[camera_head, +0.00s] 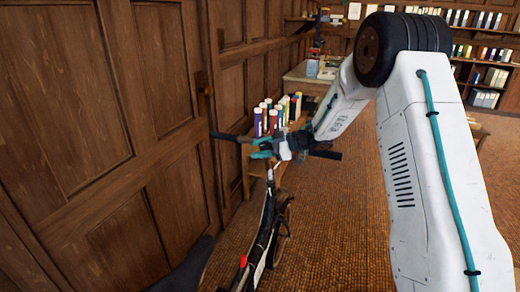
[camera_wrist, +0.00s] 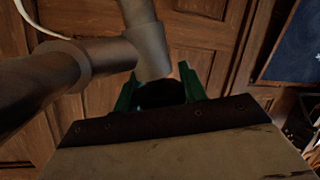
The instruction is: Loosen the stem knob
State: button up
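The bicycle's stem knob (camera_wrist: 161,94) is a dark rounded shape in the wrist view, just below the grey stem joint (camera_wrist: 150,48). My gripper (camera_wrist: 161,86) has green fingers on the left and right sides of the knob. I see no clear gap beside the knob, but the dark shading hides whether the fingers press on it. In the head view my gripper (camera_head: 262,148) is at the middle of the black handlebar (camera_head: 325,154), above the bicycle's frame (camera_head: 266,225). The knob cannot be made out there.
A panelled wooden wall (camera_head: 70,110) stands close on the left. The brown carpet (camera_head: 345,210) is clear to the right of the bicycle. A desk and bookshelves stand farther back.

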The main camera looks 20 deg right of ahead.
aim_at(261, 146)
jog(key=shift+o, duration=1.4)
jog(key=shift+r, duration=0.2)
jog(key=r, duration=0.1)
jog(key=s+r, duration=0.1)
jog(key=r, duration=0.1)
jog(key=shift+r, duration=0.2)
jog(key=s+r, duration=0.1)
jog(key=s, duration=1.4)
jog(key=shift+d, duration=0.15)
jog(key=shift+r, duration=0.1)
